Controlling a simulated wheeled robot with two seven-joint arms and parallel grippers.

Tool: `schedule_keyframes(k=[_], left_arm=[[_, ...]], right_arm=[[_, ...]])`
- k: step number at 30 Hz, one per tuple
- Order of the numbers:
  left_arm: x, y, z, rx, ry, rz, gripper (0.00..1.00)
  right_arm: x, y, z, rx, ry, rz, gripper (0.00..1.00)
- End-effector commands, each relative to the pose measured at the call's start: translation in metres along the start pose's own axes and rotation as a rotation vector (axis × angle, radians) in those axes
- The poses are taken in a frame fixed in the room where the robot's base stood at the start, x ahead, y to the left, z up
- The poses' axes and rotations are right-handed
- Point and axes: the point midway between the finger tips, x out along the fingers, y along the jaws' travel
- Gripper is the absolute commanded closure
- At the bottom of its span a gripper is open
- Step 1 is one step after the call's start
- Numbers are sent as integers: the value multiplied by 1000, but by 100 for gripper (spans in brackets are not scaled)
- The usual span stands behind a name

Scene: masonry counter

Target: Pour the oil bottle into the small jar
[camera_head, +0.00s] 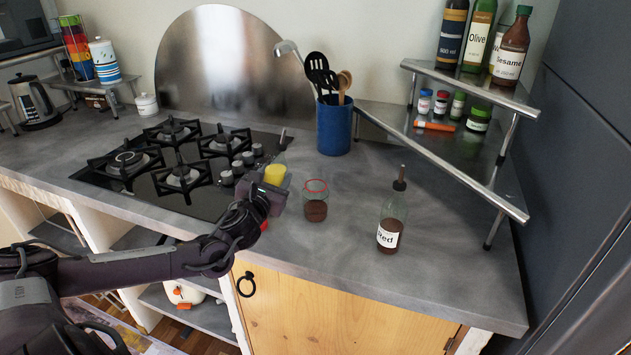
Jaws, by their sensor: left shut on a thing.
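My left gripper (266,197) reaches in from the left over the counter's front edge, to the left of the jar. It is shut on a small clear thing with yellow content, which I take as the oil bottle (275,175). Much of it is hidden by the gripper, so I cannot tell its tilt. The small jar (316,207) is clear glass with a red rim. It stands upright on the counter with dark red-brown content in its lower part. The jar and the held bottle are apart. My right gripper is not in view.
A glass bottle labelled "Red" (389,236) with a dark pourer stands right of the jar. A blue utensil holder (333,128) is behind. A gas hob (182,165) lies left. A metal corner shelf (470,85) holds bottles and spice jars. The counter front right is clear.

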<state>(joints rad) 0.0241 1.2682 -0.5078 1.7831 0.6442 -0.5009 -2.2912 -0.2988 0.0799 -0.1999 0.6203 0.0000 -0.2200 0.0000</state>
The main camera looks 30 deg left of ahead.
Motion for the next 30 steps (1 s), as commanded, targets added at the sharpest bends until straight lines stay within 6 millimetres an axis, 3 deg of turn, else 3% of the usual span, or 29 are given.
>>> schedule_keyframes(k=[30], left_arm=[[0, 17, -15, 509, -3, 2, 87]], right_arm=[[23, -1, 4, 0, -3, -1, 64]])
